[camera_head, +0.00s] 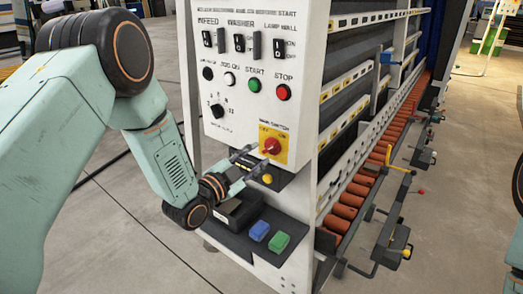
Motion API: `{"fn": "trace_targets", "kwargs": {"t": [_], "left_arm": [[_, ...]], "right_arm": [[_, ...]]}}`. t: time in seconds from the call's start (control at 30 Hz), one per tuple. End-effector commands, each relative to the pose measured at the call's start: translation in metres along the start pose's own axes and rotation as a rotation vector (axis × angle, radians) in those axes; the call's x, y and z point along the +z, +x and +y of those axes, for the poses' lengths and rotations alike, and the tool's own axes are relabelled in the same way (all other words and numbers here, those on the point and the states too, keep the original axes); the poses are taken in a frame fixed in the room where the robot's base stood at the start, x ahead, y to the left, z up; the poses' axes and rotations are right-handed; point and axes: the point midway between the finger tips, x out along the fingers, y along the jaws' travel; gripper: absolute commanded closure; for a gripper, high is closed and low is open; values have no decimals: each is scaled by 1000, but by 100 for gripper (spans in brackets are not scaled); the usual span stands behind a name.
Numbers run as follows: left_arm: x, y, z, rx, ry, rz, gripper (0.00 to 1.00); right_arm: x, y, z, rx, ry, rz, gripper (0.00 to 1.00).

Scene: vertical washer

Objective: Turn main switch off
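The main switch (271,146) is a red rotary knob on a yellow plate, low on the front of the white control panel (235,130). My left gripper (253,162) is just below and to the left of the knob, with its dark fingers spread and nothing seen between them. The fingertips look close to the yellow plate; I cannot tell whether they touch it. The knob is in plain view, but its exact setting is too small to read. My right gripper is not in view; only part of my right arm shows at the right edge.
Above are a red stop button (283,92), a green start button (254,85) and several toggle switches. Below, a dark shelf (240,240) holds a blue block (259,231) and a green block (279,242). An orange roller conveyor (375,165) runs along the right.

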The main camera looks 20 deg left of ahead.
Motion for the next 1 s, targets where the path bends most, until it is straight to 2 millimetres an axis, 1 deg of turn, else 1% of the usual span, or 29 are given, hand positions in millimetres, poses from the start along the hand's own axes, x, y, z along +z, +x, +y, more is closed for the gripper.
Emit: {"fn": "trace_targets", "kwargs": {"t": [0.03, 0.1, 0.23, 0.37, 0.6, 1.0], "left_arm": [[-2, 8, 1, 2, 2, 4, 66], [0, 17, 0, 2, 2, 2, 66], [0, 29, 0, 2, 0, 1, 66], [1, 33, -1, 1, -2, 0, 66], [1, 34, -1, 1, -2, 0, 66], [1, 33, 0, 2, -2, 0, 100]], "right_arm": [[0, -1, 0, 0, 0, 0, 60], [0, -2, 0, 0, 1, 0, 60], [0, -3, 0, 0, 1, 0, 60], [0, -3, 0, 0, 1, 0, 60], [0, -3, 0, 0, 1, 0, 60], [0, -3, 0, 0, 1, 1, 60]]}}
